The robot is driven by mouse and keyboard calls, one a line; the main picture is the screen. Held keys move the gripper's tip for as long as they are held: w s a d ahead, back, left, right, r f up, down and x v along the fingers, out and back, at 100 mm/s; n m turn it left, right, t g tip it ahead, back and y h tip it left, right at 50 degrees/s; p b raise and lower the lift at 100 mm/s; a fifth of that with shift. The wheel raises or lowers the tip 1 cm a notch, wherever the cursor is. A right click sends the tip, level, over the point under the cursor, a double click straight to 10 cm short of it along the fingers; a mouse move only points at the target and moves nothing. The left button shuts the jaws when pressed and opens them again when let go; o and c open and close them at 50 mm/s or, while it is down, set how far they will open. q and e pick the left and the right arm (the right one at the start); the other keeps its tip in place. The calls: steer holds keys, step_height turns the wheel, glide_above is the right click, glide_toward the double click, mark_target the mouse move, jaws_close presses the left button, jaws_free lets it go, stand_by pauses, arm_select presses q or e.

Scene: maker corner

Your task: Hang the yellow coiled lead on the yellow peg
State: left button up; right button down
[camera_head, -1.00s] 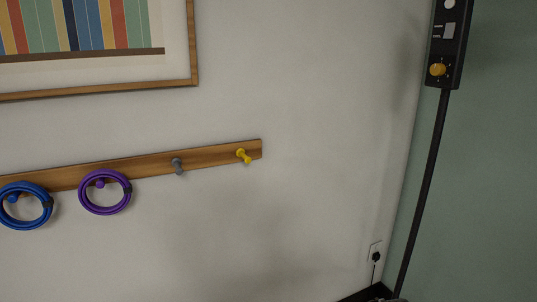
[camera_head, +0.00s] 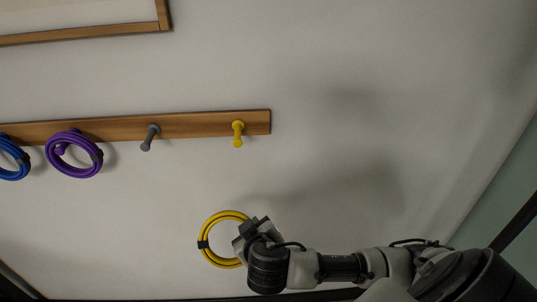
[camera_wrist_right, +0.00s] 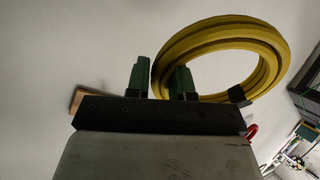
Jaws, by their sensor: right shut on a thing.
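The yellow coiled lead (camera_head: 203,229) is a ring with dark bands, held in front of the wall below the yellow peg. My right gripper (camera_head: 250,232) is shut on the right side of the ring. In the right wrist view the yellow coiled lead (camera_wrist_right: 222,34) rises beyond the green fingers of my right gripper (camera_wrist_right: 160,80), one finger showing inside the ring. The yellow peg (camera_head: 238,133) is bare, at the right end of the wooden rail (camera_head: 195,124). The lead and peg are apart. My left gripper is not in view.
A grey peg (camera_head: 150,137) on the rail is empty. A purple coil (camera_head: 77,173) and a blue coil (camera_head: 10,175) hang farther left. A picture frame (camera_head: 90,33) is above. The wall right of the rail is clear.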

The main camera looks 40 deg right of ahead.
steer(key=r+t, duration=0.1)
steer(key=r, duration=0.1)
steer(key=d+r+t+h+p, duration=0.1)
steer(key=r, duration=0.2)
steer(key=r+t+p, duration=0.1)
steer(key=r, duration=0.2)
steer(key=shift+w+d+h, duration=0.15)
steer(key=shift+w+h, duration=0.2)
steer(key=shift+h, duration=0.05)
step_height(320, 180, up, 8)
steer(key=d+t+h+p, duration=0.2)
steer(key=d+t+h, duration=0.1)
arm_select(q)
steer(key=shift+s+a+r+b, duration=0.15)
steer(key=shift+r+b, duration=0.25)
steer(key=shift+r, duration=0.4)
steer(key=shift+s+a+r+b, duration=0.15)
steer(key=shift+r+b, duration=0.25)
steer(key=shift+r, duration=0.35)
arm_select(e)
steer(key=shift+m, duration=0.4)
steer(key=shift+w+d+f, duration=0.25)
steer(key=shift+w+d, duration=0.65)
steer(key=shift+w, duration=0.6)
steer(key=shift+w+d+f, duration=0.2)
steer(key=shift+w+d, duration=0.7)
steer(key=shift+w, duration=0.65)
steer(key=shift+w+d+f, duration=0.25)
steer(key=shift+w+d, duration=0.65)
steer(key=shift+w, duration=0.6)
